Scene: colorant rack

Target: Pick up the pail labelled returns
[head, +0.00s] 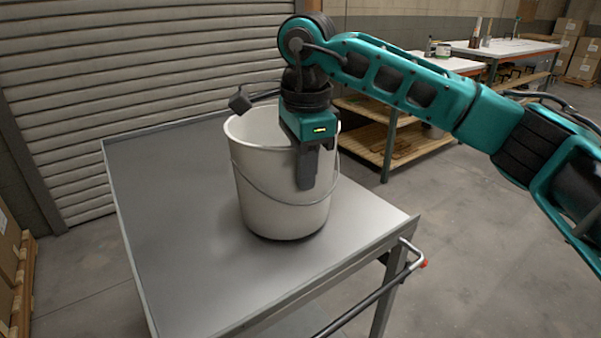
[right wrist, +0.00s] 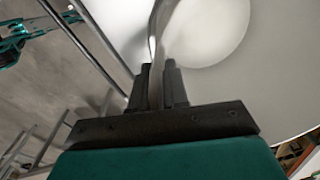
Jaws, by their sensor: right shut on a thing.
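A white pail (head: 262,200) is over the front right part of a grey metal cart top (head: 170,190), upright. Its thin wire bail hangs down across the front. No label can be read on the side I see. My right gripper (head: 306,175) comes down from above at the pail's right front rim. One finger shows outside the wall; the other is hidden inside. In the right wrist view, the gripper (right wrist: 161,85) is shut on the rim, with the pale pail (right wrist: 225,85) filling the right. Whether the base touches the cart is unclear. My left gripper is not in view.
The cart has a raised lip and a push handle (head: 375,295) at the front right. Its left top is clear. A workbench (head: 510,48) with bottles stands behind, with wooden shelves below. Cardboard boxes (head: 8,245) stand at far left. A roller shutter (head: 130,70) is behind.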

